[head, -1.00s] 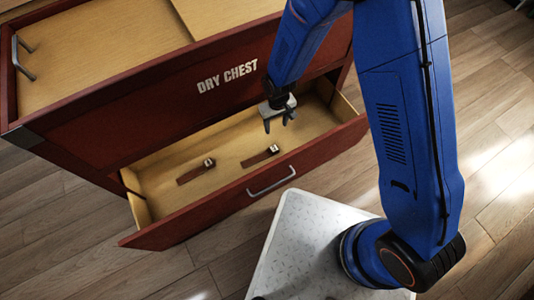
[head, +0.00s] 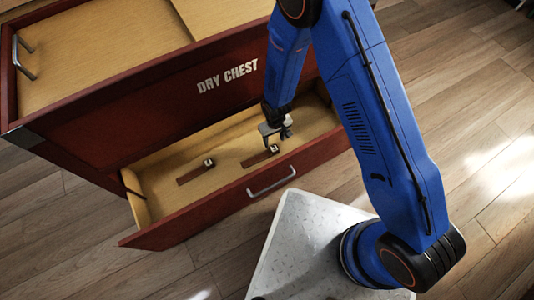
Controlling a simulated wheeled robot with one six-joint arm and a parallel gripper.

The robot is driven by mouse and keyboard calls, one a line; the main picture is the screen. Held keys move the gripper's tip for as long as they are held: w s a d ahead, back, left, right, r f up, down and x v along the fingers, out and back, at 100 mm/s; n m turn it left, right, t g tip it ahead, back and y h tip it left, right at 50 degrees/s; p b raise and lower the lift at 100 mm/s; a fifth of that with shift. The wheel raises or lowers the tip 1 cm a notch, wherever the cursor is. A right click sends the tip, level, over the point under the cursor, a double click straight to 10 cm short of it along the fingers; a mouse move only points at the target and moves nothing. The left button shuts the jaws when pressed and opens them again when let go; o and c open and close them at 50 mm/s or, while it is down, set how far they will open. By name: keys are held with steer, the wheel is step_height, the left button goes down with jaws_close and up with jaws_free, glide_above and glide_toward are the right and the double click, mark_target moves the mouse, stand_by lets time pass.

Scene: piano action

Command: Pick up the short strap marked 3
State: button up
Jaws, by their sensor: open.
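Two short brown straps with pale metal ends lie on the floor of the open drawer in the head view. The left strap (head: 193,174) is clear of my arm. The right strap (head: 256,159) has its metal end just below my gripper (head: 277,141). No number can be read on either strap, so I cannot tell which is marked 3. My gripper is open, empty and pointing down at the right strap's metal end. Whether its fingers touch that end cannot be told.
The pulled-out drawer (head: 205,219) of the red dry chest (head: 160,112) has raised walls around the straps and a handle (head: 271,181) on its front. The chest front rises close behind my gripper. The drawer floor is otherwise bare.

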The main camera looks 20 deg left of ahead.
mark_target(273, 147)
steer(key=shift+s+a+f, duration=0.1)
steer(key=shift+a+f, duration=0.05)
steer(key=shift+f, duration=2.75)
steer(key=c, duration=1.2)
